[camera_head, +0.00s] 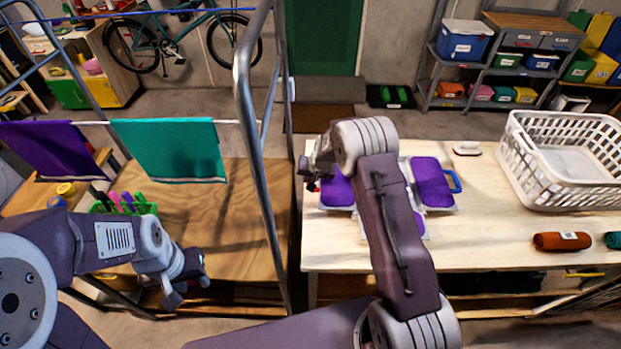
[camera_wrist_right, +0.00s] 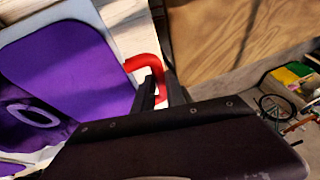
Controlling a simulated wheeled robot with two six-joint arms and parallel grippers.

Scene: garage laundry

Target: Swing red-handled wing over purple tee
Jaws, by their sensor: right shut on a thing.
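The folding board lies on the pale wooden table with the purple tee (camera_head: 432,182) spread over its panels. A blue handle (camera_head: 454,181) sticks out at its right side. The left wing, with purple cloth on it, is partly hidden by my right arm. My right gripper (camera_head: 312,182) is at that wing's outer edge. In the right wrist view, its dark fingers (camera_wrist_right: 158,96) are shut on the red handle (camera_wrist_right: 146,65), beside the purple cloth (camera_wrist_right: 70,70). I cannot tell whether the wing is lifted. My left gripper (camera_head: 187,292) is open and empty, low over the brown wooden surface.
A white laundry basket (camera_head: 565,160) stands at the table's right, with a rolled rust-coloured cloth (camera_head: 562,241) in front. A small iron-like item (camera_head: 466,149) lies behind the board. A metal rack frame (camera_head: 252,120) with hanging purple and teal cloths (camera_head: 168,150) stands left of the table.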

